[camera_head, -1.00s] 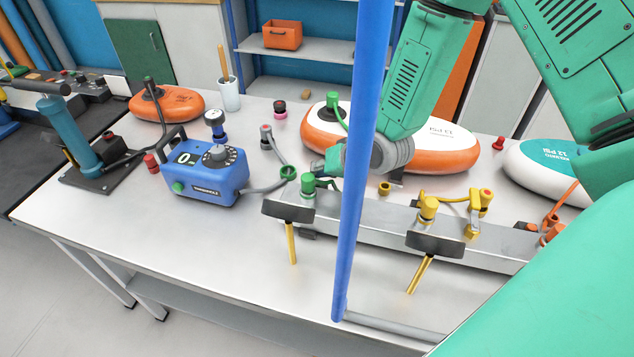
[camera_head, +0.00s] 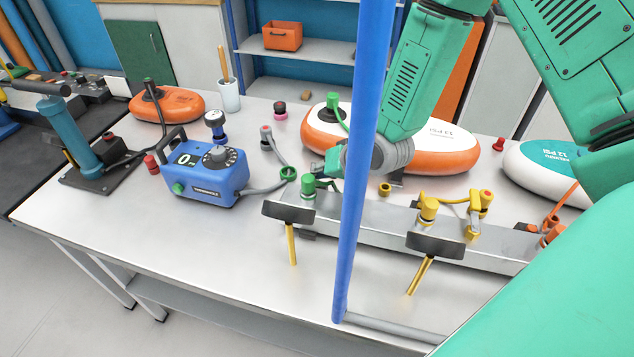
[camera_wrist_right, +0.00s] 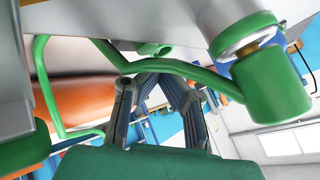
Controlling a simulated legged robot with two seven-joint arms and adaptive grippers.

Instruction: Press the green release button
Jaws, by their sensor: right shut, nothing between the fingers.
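A green valve fitting (camera_head: 308,187) stands at the left end of the metal rail. It shows large as a green cylinder with hoses in the right wrist view (camera_wrist_right: 272,82). My right gripper (camera_head: 322,168) is just behind and beside this fitting, partly hidden by the blue post. Its dark fingers (camera_wrist_right: 163,84) are together and hold nothing, under a green hose; contact cannot be told. A blue pump box (camera_head: 205,178) with a small green button (camera_head: 178,188) on its front left sits apart, to the left. My left gripper is not in view.
A blue upright post (camera_head: 358,200) crosses the head view. An orange and white inflatable (camera_head: 452,150) lies behind. The table front left is clear.

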